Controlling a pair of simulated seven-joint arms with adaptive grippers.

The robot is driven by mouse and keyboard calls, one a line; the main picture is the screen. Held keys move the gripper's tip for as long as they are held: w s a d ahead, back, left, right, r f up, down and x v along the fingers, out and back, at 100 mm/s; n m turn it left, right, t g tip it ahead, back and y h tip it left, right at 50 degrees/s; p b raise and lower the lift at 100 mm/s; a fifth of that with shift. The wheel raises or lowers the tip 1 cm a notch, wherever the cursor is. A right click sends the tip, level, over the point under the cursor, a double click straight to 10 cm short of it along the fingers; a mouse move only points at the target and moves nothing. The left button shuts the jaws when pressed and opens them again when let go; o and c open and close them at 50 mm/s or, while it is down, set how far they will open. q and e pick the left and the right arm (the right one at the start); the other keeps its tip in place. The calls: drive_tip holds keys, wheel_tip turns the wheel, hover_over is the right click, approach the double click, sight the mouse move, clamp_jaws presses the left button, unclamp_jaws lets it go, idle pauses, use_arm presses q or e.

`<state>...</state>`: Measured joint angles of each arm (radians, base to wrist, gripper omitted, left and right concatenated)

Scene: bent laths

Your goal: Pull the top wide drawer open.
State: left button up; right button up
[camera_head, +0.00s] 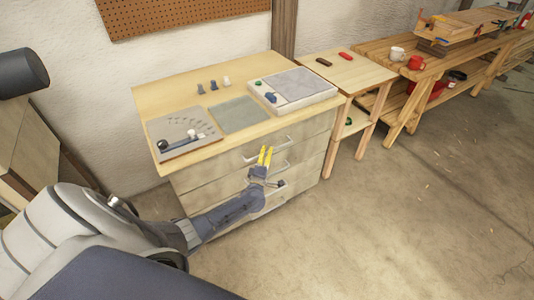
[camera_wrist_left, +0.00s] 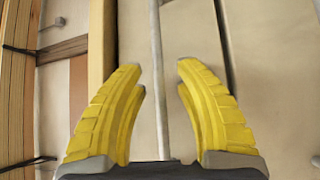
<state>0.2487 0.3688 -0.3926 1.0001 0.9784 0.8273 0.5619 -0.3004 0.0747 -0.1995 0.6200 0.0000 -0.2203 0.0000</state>
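The top wide drawer (camera_head: 221,163) is the uppermost pale front of the wooden cabinet, just under its top board. It looks closed. Its metal bar handle (camera_head: 285,139) is partly hidden behind my left gripper (camera_head: 265,157). In the left wrist view the handle (camera_wrist_left: 158,75) runs lengthwise between the two yellow fingers of my left gripper (camera_wrist_left: 161,82). The fingers are apart, with a gap on each side of the bar. My right gripper is in neither view.
Lower drawers with bar handles sit beneath. On the cabinet top (camera_head: 180,88) lie a grey mat (camera_head: 240,115), a marked board (camera_head: 170,130) and a pale case (camera_head: 310,97). A side table (camera_head: 350,72) stands close at right. The floor (camera_head: 400,220) in front is clear.

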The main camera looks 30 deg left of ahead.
use_arm(q)
drive_tip(key=shift+w, duration=0.15)
clamp_jaws()
drive_tip(key=shift+a, duration=0.1)
idle(0.5)
